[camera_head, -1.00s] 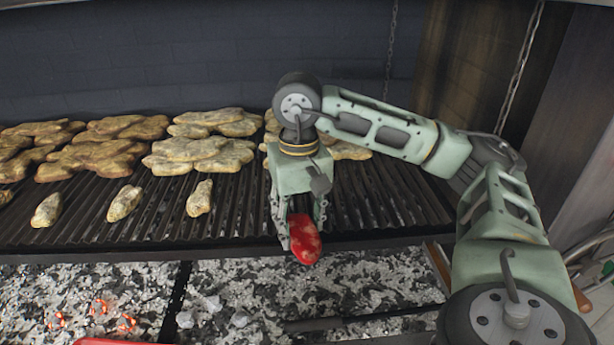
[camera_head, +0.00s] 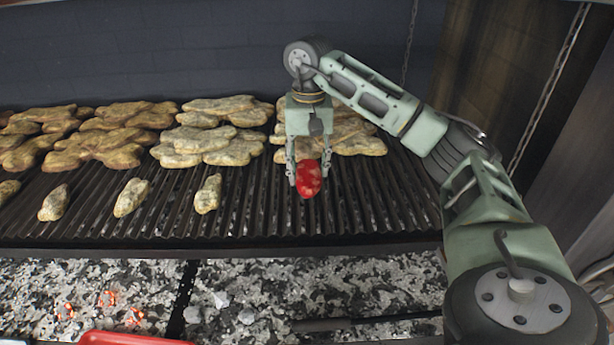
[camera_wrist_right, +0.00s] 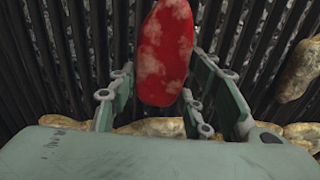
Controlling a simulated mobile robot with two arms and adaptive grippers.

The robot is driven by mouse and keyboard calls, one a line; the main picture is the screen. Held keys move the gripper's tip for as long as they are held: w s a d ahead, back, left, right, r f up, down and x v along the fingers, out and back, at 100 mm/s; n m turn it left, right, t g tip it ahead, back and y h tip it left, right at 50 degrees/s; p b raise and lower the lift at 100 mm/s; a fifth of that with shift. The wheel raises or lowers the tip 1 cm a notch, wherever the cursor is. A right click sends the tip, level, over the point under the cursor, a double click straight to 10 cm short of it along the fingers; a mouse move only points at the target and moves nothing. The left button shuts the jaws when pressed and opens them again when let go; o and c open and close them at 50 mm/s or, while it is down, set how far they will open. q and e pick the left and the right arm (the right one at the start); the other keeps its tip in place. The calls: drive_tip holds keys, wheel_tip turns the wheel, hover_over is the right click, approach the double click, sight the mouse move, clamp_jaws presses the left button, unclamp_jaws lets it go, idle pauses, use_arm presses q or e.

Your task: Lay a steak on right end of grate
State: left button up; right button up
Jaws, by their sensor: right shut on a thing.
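My right gripper (camera_head: 306,172) is shut on a raw red steak (camera_head: 308,180) with pale marbling. In the head view it holds the steak over the right part of the grate (camera_head: 375,205). In the right wrist view the steak (camera_wrist_right: 166,55) stands out between the two fingers (camera_wrist_right: 155,92), with the grate bars behind it. I cannot tell whether the steak touches the bars. My left gripper is not in view.
Stacks of browned pieces (camera_head: 208,145) line the back of the grate, one partly behind my gripper. Several small pieces (camera_head: 131,197) lie nearer the front on the left. Ash and glowing coals (camera_head: 107,299) lie below. The front right of the grate is bare.

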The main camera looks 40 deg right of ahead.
sight(307, 167)
drive_tip(key=shift+w+f, duration=0.15)
drive_tip(key=shift+w, duration=0.1)
drive_tip(key=shift+f, duration=0.3)
wheel_tip(307, 167, down, 2)
drive_tip(key=shift+s+f+p, duration=0.1)
drive_tip(key=shift+f+p, duration=0.1)
drive_tip(key=shift+p, duration=0.6)
drive_tip(key=shift+f, duration=0.5)
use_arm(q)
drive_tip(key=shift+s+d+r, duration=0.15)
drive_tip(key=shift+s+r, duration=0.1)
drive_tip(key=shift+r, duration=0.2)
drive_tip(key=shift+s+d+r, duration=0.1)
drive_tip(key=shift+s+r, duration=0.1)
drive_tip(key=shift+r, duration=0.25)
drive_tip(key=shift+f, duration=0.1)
use_arm(e)
drive_tip(key=shift+f, duration=0.1)
drive_tip(key=o, duration=1.3)
drive_tip(key=shift+c, duration=0.2)
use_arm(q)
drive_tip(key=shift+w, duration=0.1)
